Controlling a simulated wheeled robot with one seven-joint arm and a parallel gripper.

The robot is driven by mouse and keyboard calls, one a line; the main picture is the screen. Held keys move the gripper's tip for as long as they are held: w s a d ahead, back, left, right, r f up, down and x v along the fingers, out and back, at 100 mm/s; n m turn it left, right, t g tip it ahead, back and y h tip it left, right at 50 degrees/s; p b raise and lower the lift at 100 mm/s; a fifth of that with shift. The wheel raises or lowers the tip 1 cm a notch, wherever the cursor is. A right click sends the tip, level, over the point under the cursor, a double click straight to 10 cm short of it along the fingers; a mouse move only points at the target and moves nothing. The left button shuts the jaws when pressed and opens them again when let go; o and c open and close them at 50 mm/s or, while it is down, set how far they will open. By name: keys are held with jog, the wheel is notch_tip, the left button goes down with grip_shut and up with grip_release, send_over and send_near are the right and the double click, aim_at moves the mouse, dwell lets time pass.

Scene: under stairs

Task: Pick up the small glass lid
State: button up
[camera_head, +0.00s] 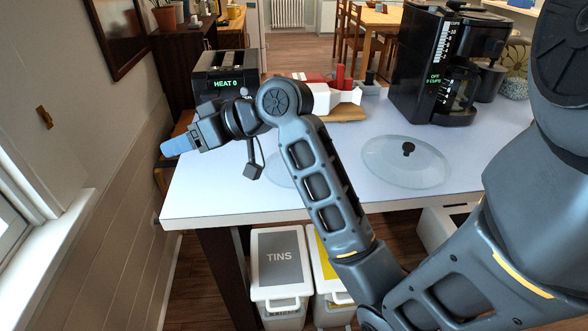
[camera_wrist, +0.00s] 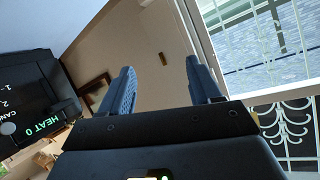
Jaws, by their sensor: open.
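A large clear oval glass lid (camera_head: 385,165) with a dark knob lies flat on the right half of the white table (camera_head: 215,200). A second clear round edge, which looks like the small glass lid (camera_head: 279,172), lies left of it, mostly hidden behind my arm. Its knob is not visible. My gripper (camera_head: 172,146) is out past the table's left edge, above table height, well left of both lids. In the wrist view my gripper (camera_wrist: 158,68) has its two blue fingers apart with nothing between them, facing the wall and window.
A black toaster (camera_head: 225,72) reading "HEAT 0" stands at the back left. A white and red item (camera_head: 340,92) sits on a wooden board at the back. A black coffee maker (camera_head: 425,70) stands at the back right. Bins (camera_head: 282,265) stand below the table's front. The left wall is close.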

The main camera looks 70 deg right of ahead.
jog(key=s+d+f+n+g+h+b, duration=0.1)
jog(key=s+d+f+n+g, duration=0.15)
jog(key=s+d+g, duration=1)
jog(key=shift+s+d+f+t+p, duration=0.15)
jog(key=shift+s+d+f+t, duration=0.5)
jog(key=shift+f, duration=0.6)
jog(key=shift+s+d+f+t+p, duration=0.15)
jog(key=shift+s+d+f+t, duration=0.4)
jog(key=shift+f, duration=0.7)
jog(key=shift+s+d+f+t+p, duration=0.15)
jog(key=shift+s+d+f+t, duration=0.45)
jog(key=shift+f, duration=0.65)
jog(key=shift+a+t, duration=0.15)
jog(key=shift+t, duration=0.1)
grip_shut()
